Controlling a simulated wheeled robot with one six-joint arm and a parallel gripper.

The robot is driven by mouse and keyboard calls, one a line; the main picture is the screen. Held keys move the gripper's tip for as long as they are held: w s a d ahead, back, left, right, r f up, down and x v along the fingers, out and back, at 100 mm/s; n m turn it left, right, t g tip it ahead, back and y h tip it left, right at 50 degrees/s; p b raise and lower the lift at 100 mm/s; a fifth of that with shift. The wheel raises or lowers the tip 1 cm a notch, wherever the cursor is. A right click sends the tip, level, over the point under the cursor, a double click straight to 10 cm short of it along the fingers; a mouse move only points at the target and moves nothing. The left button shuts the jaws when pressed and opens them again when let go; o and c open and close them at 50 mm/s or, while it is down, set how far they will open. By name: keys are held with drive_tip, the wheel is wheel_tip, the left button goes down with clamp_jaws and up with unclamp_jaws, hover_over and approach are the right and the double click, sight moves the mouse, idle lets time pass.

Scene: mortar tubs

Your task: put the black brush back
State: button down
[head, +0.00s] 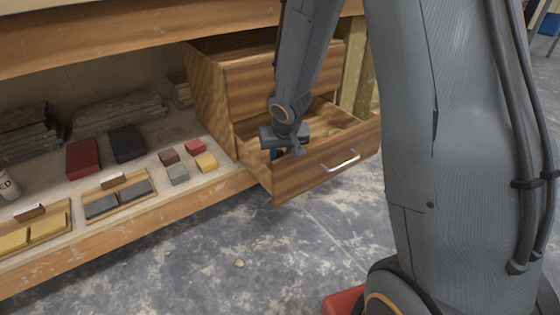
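My gripper (288,146) reaches down into the open wooden drawer (322,176), near its left side. The gripper is small here and partly hidden by its own wrist, so I cannot tell whether its fingers are open or shut, or whether they hold anything. I cannot make out a black brush for certain. A black block (127,143) lies on the shelf beside a red block (83,157). The drawer has a metal handle (341,162) on its front. A small pale brown thing (334,132) lies inside it.
The shelf (205,131) holds several small coloured blocks, a wooden tray with dark slabs (102,207), another with yellow slabs (48,227) and stacked grey slabs (117,112). A closed drawer (250,88) is above the open one. The floor in front is mostly clear.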

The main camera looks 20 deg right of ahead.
drive_tip(key=shift+f, duration=0.15)
drive_tip(key=c, duration=1.4)
unclamp_jaws()
drive_tip(key=p+v, duration=0.8)
drive_tip(key=v, duration=0.4)
drive_tip(key=shift+r+p, duration=0.25)
drive_tip(key=shift+p, duration=0.05)
drive_tip(key=s+a+r+n+g, duration=0.1)
drive_tip(key=s+a+r, duration=0.3)
drive_tip(key=s, duration=0.6)
drive_tip(key=s+a+r+n+g+y, duration=0.1)
drive_tip(key=s+a+r+n+g, duration=0.1)
drive_tip(key=s+a+r, duration=0.3)
drive_tip(key=s+a+r+n+g+y, duration=0.1)
drive_tip(key=s+a+r+n, duration=0.2)
drive_tip(key=s+a, duration=0.8)
drive_tip(key=s+r, duration=0.2)
drive_tip(key=s, duration=0.3)
drive_tip(key=shift+r+n, duration=0.2)
drive_tip(key=shift+n, duration=0.2)
drive_tip(key=shift+a, duration=0.15)
